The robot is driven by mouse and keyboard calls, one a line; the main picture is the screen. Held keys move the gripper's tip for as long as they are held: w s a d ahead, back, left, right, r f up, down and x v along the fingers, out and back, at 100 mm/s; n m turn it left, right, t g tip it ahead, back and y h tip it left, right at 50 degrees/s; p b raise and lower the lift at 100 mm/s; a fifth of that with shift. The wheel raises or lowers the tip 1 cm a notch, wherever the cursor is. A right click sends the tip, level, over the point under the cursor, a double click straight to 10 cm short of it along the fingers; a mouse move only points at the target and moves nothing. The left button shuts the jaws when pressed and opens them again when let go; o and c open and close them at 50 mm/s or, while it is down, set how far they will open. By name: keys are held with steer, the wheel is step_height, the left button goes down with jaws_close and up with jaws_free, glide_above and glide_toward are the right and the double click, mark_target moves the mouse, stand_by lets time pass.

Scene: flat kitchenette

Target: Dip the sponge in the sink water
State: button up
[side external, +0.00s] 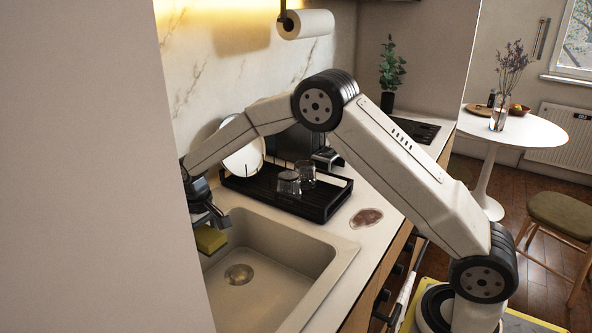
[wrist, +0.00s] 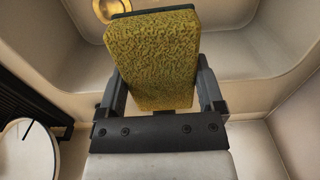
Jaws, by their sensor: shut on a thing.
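My gripper (side external: 211,219) is shut on the yellow-green sponge (side external: 210,238), at the left end of the sink in the side view. In the wrist view the sponge (wrist: 153,60) stands between the two fingers of my gripper (wrist: 160,92), with a thin dark edge along its far end. The sink (side external: 318,262) is a beige basin with a round drain (side external: 238,274) in its floor; part of the basin is hidden by the wall at left. I cannot make out a clear water surface. Whether the sponge touches the basin or any water cannot be told.
A black dish rack (side external: 318,207) with two glasses (side external: 289,183) and a white plate (side external: 245,160) stands behind the sink. A paper towel roll (side external: 308,24) hangs above.

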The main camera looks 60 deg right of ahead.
mark_target(211, 233)
steer(key=shift+r, duration=2)
steer(key=shift+s, duration=0.1)
steer(key=shift+s+d+f, duration=0.25)
steer(key=shift+s+d, duration=0.15)
steer(key=shift+s, duration=0.35)
steer(key=s+d+f, duration=0.1)
steer(key=s+d, duration=0.1)
steer(key=s, duration=0.4)
steer(key=s+d+f, duration=0.1)
steer(key=s+d, duration=0.1)
steer(key=s, duration=0.5)
steer(key=shift+s+d+f, duration=0.15)
steer(key=shift+s+f, duration=0.1)
steer(key=shift+f, duration=0.1)
